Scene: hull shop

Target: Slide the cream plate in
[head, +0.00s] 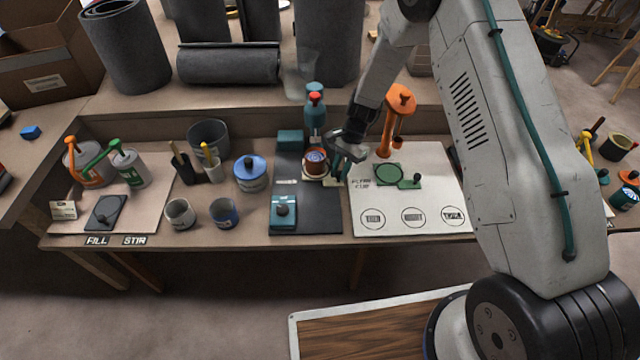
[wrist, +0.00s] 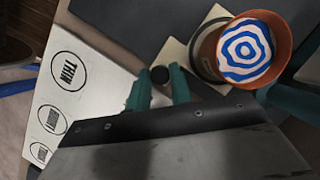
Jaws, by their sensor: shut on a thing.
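The cream plate (wrist: 172,56) shows in the wrist view as a pale flat piece beside and partly beneath a copper-coloured cup (wrist: 250,48). Its black knob (wrist: 160,74) is between the teal fingertips of my gripper (wrist: 160,88), which is shut on it. In the head view my gripper (head: 340,168) is at the right side of the cup, which also shows there (head: 315,161). A little of the cream plate (head: 328,179) shows by the cup's foot. The cup holds a blue-and-white ringed pattern. How far the plate reaches under the cup is hidden.
The cup is at a dark fixture board (head: 320,212) with teal blocks and a blue-teal bottle (head: 315,112) behind. A blue-lidded can (head: 250,172) stands left.

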